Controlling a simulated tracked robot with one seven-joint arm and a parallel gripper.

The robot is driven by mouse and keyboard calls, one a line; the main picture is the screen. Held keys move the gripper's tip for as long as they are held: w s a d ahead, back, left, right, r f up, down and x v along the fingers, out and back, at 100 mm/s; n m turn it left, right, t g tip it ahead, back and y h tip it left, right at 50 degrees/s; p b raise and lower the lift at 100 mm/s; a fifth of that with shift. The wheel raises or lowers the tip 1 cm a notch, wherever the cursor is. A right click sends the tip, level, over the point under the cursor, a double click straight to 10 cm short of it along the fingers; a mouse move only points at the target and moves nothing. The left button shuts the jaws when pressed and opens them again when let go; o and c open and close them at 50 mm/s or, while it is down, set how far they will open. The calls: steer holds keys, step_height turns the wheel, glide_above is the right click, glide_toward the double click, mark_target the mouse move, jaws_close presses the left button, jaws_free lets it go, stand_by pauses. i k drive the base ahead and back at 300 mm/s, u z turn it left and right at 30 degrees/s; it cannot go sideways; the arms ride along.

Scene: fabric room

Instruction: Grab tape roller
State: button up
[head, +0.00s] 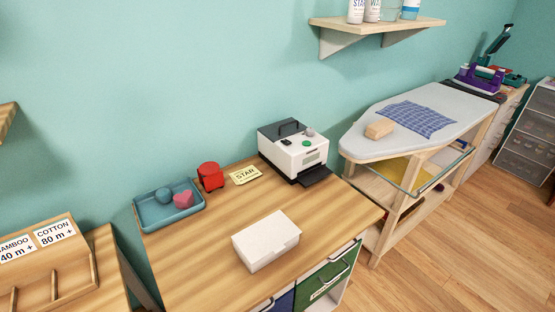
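I cannot single out a tape roller for certain. A purple and green device (479,78) stands at the far right on a dark surface; it is too small to tell what it is. A small red object (210,177) with a rounded top stands on the wooden desk (210,255), between a blue tray and a label card. My gripper is not in view.
An ironing board (410,104) holds blue checked cloth (417,118). Wooden floor (455,225) is open at lower right.

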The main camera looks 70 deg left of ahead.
mark_target(210, 176)
steer(key=z, duration=0.15)
steer(key=i, duration=0.9)
steer(key=u, duration=3.6)
steer(key=i, duration=1)
steer(key=k, duration=0.5)
steer(key=u, duration=0.05)
